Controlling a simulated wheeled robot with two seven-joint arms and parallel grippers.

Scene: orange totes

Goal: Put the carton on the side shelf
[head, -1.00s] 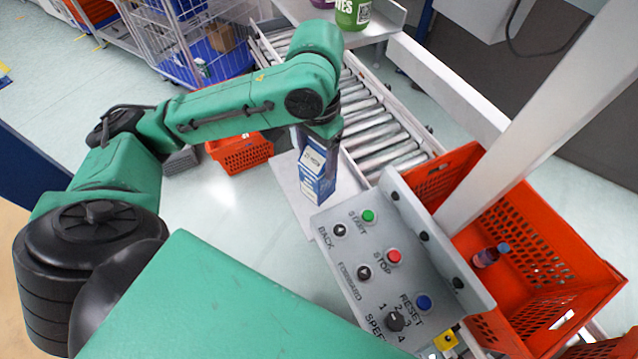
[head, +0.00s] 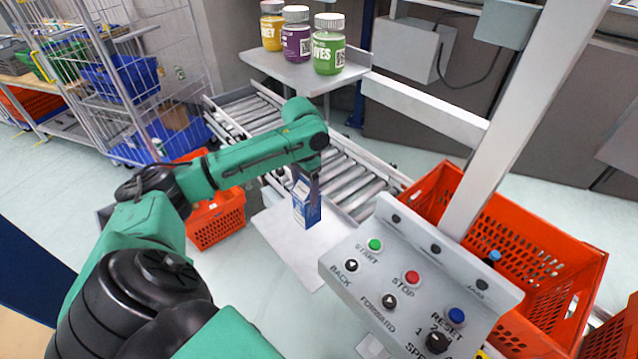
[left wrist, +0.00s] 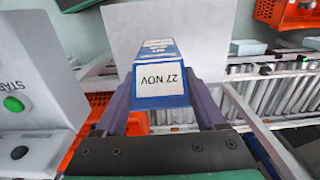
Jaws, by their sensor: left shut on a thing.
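The carton (head: 307,212) is blue and white and hangs upright from my left gripper (head: 308,180). In the left wrist view the carton (left wrist: 158,82) shows a "27 NOV" label between the two fingers of my left gripper (left wrist: 162,108). The gripper is shut on its top part. A flat pale side shelf (head: 288,245) beside the roller conveyor is below the carton in the head view; it also shows in the left wrist view (left wrist: 205,35). I cannot tell whether the carton's base touches it. My right gripper is not in view.
A control panel (head: 425,280) with buttons stands close to the right of the shelf. The roller conveyor (head: 345,175) runs behind it. Orange totes (head: 500,235) stand at the right, another orange basket (head: 222,218) at the left. A raised shelf (head: 300,72) holds three jars. The side shelf's front is bare.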

